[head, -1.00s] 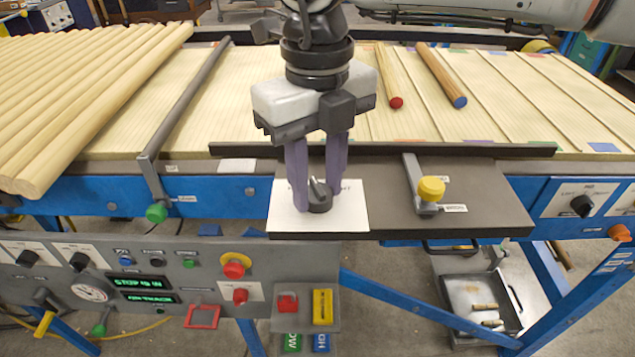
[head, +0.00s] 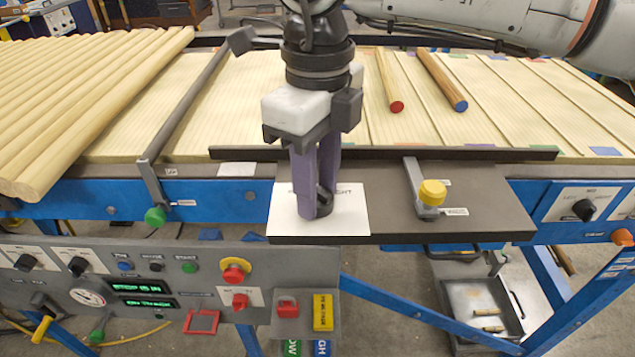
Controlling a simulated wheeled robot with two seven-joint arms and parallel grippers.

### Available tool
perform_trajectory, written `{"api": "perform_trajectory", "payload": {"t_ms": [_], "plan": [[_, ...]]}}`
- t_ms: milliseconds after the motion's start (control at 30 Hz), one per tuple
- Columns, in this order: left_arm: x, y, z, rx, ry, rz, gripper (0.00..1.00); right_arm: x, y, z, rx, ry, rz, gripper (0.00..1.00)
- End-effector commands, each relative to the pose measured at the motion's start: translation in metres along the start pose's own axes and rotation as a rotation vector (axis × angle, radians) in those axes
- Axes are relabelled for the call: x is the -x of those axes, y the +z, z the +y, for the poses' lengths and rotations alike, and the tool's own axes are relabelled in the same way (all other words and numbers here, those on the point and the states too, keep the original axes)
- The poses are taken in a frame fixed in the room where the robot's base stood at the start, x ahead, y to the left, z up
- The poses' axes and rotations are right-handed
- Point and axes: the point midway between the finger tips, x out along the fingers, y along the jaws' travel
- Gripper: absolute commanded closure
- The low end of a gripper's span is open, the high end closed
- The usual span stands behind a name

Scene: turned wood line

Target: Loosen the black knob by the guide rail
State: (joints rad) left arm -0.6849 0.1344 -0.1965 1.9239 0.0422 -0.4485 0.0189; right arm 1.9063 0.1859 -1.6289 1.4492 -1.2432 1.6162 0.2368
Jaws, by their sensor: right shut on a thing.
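The black knob (head: 325,204) stands on a white label plate (head: 350,215) at the front edge of a dark shelf, just in front of the long dark guide rail (head: 450,153). My right gripper (head: 317,200) points down and is shut on the knob. Its two purple fingers are on either side of it, and the near finger hides much of the knob. The plate's lettering is partly covered; "RIGHT" is partly readable. My left gripper is not in view.
A yellow knob (head: 432,192) on a metal bracket stands right of the plate. A green knob (head: 155,216) ends a slanted bar at left. Below is a grey control panel (head: 60,268) with buttons. Wooden dowels (head: 80,100) lie behind at left.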

Motion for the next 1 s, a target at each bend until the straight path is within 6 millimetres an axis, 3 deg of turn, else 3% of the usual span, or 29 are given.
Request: {"api": "perform_trajectory", "payload": {"t_ms": [200,233,333,700,1000], "plan": [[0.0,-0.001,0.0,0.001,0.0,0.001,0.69,0.001,0.0,-0.001,0.002,-0.003,-0.003,0.9],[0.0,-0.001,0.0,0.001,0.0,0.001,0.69,0.001,0.0,-0.001,0.002,-0.003,-0.003,0.66],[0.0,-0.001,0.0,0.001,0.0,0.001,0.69,0.001,0.0,-0.001,0.001,-0.003,-0.002,0.49],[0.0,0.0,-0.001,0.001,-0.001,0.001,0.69,0.005,0.001,0.0,0.0,-0.002,-0.002,0.49],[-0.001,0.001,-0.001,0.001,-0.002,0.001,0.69,0.057,0.001,0.0,0.0,-0.003,-0.005,0.49]]}}
